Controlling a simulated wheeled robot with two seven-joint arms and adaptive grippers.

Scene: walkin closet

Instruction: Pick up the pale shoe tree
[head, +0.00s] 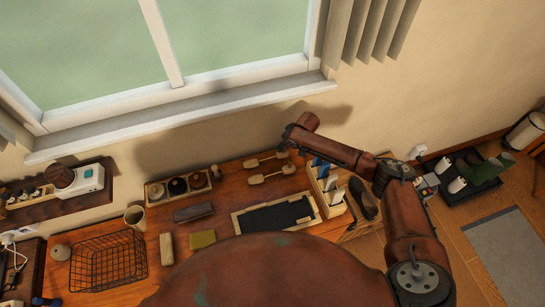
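Two pale wooden shoe trees lie side by side on the wooden tabletop near the wall: an upper one (256,162) and a lower one (260,178). They look alike in colour at this size. My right arm comes in from the right and bends over the table. Its far end, with my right gripper (286,143), is small and dark, just above and beside the right ends of the shoe trees. I cannot see whether its fingers are open or touch anything. My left gripper is not in view.
Left of the shoe trees stand a box of round tins (178,187) and a dark brush (194,212). A framed dark mat (275,215) lies below, and a divided rack (327,190) stands to the right. A wire basket (108,262) and a cup (135,217) are at left. The window sill (180,125) is behind.

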